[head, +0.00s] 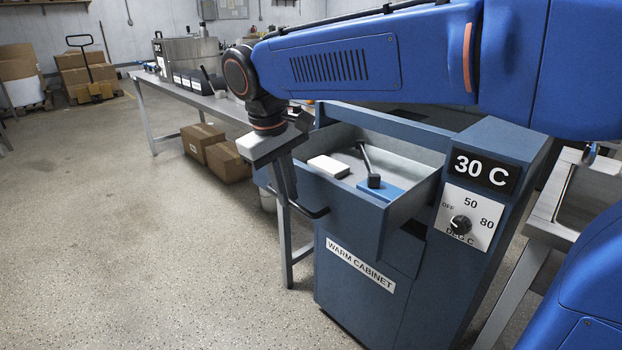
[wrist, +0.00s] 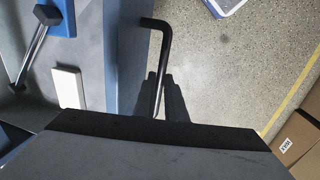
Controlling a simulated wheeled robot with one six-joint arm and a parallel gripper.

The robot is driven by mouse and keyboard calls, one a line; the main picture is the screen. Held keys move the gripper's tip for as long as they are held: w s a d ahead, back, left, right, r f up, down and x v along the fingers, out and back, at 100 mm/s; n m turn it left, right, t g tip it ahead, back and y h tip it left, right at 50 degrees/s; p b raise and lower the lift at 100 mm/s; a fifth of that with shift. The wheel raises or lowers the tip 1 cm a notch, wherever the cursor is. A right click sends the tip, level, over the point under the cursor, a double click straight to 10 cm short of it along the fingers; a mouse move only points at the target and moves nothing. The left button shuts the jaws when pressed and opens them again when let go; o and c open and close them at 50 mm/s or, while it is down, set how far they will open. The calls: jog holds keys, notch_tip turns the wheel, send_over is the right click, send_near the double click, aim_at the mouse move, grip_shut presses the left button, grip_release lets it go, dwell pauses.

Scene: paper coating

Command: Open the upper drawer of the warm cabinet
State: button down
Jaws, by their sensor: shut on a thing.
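The warm cabinet (head: 362,300) is a blue box with a white name label on its front. Its upper drawer (head: 345,212) is pulled out, and its grey inside is in view. Inside lie a white block (head: 328,166) and a blue plate (head: 381,190) with a dark-handled tool (head: 368,165) on it. My gripper (head: 287,197) reaches down outside the drawer front and is shut on the black bar handle (head: 312,213). In the wrist view the handle (wrist: 164,45) runs down from a bent end; its lower part and the fingertips' contact are partly hidden.
The cabinet's panel shows a 30 C display (head: 483,170) and a dial (head: 461,225). A long grey table (head: 185,94) stands behind, with cardboard boxes (head: 228,161) on the floor beneath. A metal stand (head: 560,215) is close on the right. The floor at left is clear.

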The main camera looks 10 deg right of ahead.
jog(key=s+a, duration=0.3)
jog(key=a, duration=0.2)
jog(key=shift+s, duration=0.25)
jog(key=c, duration=1.8)
grip_release()
jog(key=shift+r, duration=0.1)
jog(key=shift+s+a+r, duration=0.35)
jog(key=shift+a+r, duration=0.05)
jog(key=shift+r, duration=2.4)
jog(key=shift+s+a+r, duration=0.3)
jog(key=shift+a+r, duration=0.15)
jog(key=shift+r, duration=2.4)
jog(key=shift+s+a+r, duration=0.35)
jog(key=shift+a+r, duration=0.05)
jog(key=shift+r, duration=2.4)
